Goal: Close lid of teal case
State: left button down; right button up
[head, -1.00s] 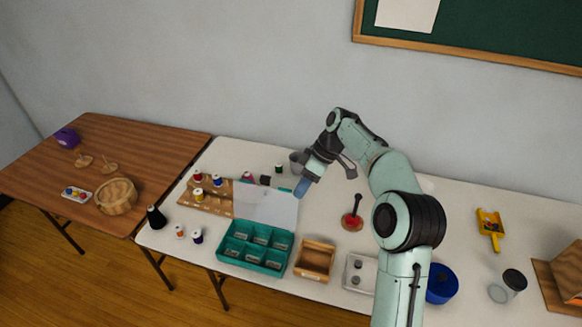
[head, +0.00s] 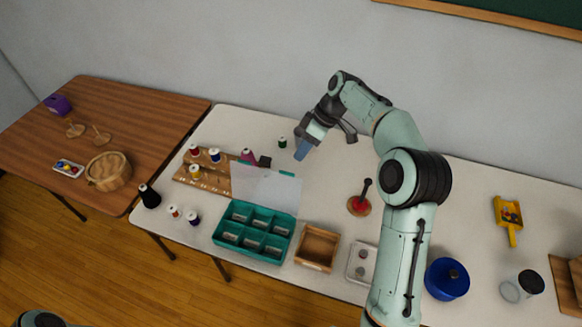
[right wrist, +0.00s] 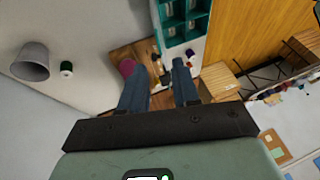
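The teal case (head: 253,250) stands on the white table with its compartments uncovered. Its pale translucent lid (head: 265,192) is open, raised at the back edge, with a small teal latch at the top. In the right wrist view the case (right wrist: 183,30) is at the top, and the pale lid (right wrist: 181,52) lies just below it. My right gripper (head: 301,156) is above and behind the lid's upper right corner, apparently apart from it. Its two blue fingers (right wrist: 159,80) are spread with nothing held between them. My left gripper is out of view.
A wooden rack (head: 188,177) with thread spools is left of the lid. A wooden box (head: 317,247) and a white tray (head: 360,262) stand right of the case. A green spool (head: 283,142) and a grey cup (right wrist: 32,62) are behind the lid.

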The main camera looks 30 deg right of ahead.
jog(key=x, duration=0.8)
jog(key=shift+b, duration=0.3)
jog(key=shift+f, duration=0.1)
jog(key=shift+c, duration=0.3)
grip_shut()
jog(key=shift+d, duration=0.1)
dwell(0.5)
